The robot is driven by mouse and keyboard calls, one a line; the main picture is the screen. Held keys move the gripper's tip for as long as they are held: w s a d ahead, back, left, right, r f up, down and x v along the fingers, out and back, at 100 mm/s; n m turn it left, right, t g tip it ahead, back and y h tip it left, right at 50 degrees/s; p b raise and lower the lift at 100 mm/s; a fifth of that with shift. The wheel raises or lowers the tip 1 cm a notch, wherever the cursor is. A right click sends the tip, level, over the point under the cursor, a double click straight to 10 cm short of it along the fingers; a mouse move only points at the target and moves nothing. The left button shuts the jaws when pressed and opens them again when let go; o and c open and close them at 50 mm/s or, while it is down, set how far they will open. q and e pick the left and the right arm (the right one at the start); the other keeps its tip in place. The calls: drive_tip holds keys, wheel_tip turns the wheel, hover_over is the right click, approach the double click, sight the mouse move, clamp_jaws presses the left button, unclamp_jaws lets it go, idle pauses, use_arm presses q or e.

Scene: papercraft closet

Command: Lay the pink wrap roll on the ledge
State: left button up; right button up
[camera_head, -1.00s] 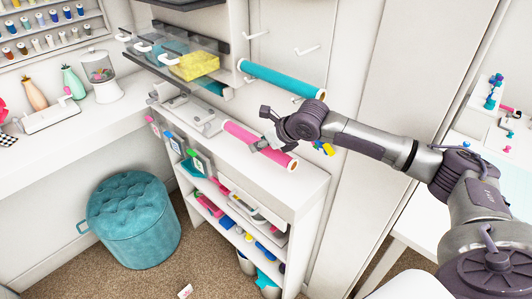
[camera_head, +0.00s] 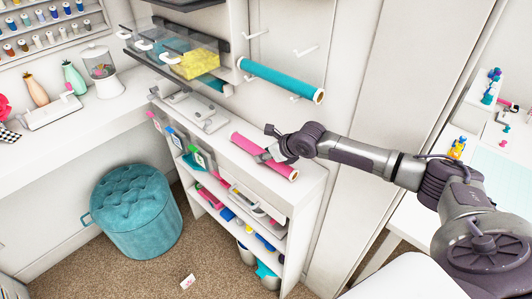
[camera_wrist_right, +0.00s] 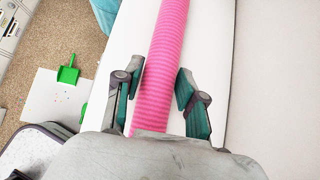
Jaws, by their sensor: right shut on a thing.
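The pink wrap roll (camera_head: 245,146) lies lengthwise over the white ledge (camera_head: 268,184), the top of a low shelf unit. I cannot tell whether the roll rests on the ledge or is slightly above it. My right gripper (camera_head: 264,156) is shut on the roll near its right end. In the right wrist view my right gripper (camera_wrist_right: 158,72) has one finger on each side of the pink roll (camera_wrist_right: 168,40), with the ledge (camera_wrist_right: 215,60) beneath. My left gripper is not in view.
A teal roll (camera_head: 280,80) sits on wall hooks above the ledge. A grey-white holder (camera_head: 190,108) stands at the ledge's left end. Clear bins (camera_head: 185,60) jut out above it. A teal stool (camera_head: 135,210) stands on the carpet at left.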

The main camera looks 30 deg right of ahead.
drive_tip(key=o, duration=1.2)
drive_tip(key=shift+f, duration=0.1)
drive_tip(key=shift+r, duration=0.25)
drive_tip(key=shift+s+d+r, duration=0.15)
drive_tip(key=shift+s+d, duration=0.05)
drive_tip(key=shift+s, duration=0.05)
drive_tip(key=b+v, duration=0.2)
drive_tip(key=v, duration=0.9)
drive_tip(key=shift+s+a+r, duration=0.1)
drive_tip(key=shift+r, duration=0.05)
